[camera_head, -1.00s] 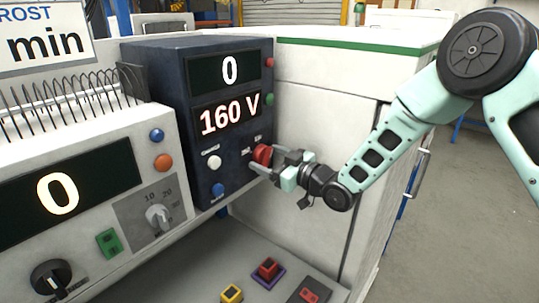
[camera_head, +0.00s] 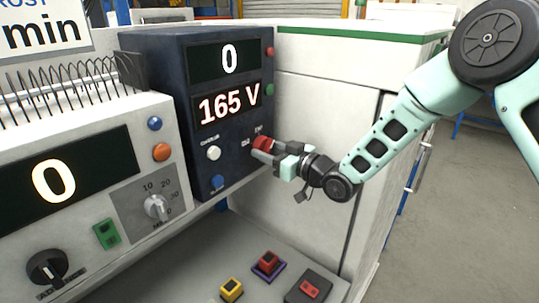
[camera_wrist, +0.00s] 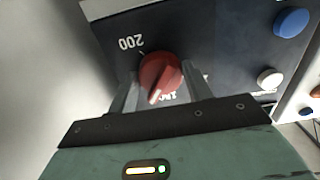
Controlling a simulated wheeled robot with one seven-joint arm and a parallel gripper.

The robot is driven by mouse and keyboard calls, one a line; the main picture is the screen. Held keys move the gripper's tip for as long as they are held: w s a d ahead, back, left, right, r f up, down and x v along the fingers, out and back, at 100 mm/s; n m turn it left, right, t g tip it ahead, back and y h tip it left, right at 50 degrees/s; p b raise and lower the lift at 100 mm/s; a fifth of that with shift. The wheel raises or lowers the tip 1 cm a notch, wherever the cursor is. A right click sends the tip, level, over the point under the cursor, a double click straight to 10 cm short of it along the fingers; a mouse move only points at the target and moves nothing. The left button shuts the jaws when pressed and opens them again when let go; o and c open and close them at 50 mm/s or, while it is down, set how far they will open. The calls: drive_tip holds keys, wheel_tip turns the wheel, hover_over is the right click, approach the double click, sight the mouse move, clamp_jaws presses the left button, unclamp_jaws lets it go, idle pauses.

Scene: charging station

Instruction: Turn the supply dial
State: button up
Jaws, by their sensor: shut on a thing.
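The supply dial (camera_head: 262,143) is a red knob low on the right of the dark blue supply unit (camera_head: 165,85). In the wrist view the dial (camera_wrist: 161,72) shows a pale pointer line, and "200" is printed beside it. My gripper (camera_head: 268,155) is shut on the dial, with one finger on each side of it. The supply's lower display (camera_head: 228,103) reads "165 V" and its upper display (camera_head: 228,58) reads "0".
A white knob (camera_head: 213,153) and a blue button (camera_head: 217,182) sit left of the dial. A white unit (camera_head: 90,125) with its own display "0" stands at the left. Red and yellow buttons (camera_head: 268,262) are on the bench below. A white cabinet (camera_head: 330,115) stands behind my gripper.

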drive_tip(key=shift+m+b, duration=1.15)
drive_tip(key=shift+m, duration=0.85)
drive_tip(key=o, duration=1)
drive_tip(key=shift+c, duration=0.2)
drive_tip(key=shift+s, duration=0.1)
drive_tip(key=b+v, duration=0.5)
drive_tip(key=v, duration=1.2)
drive_tip(key=shift+s+d, duration=0.15)
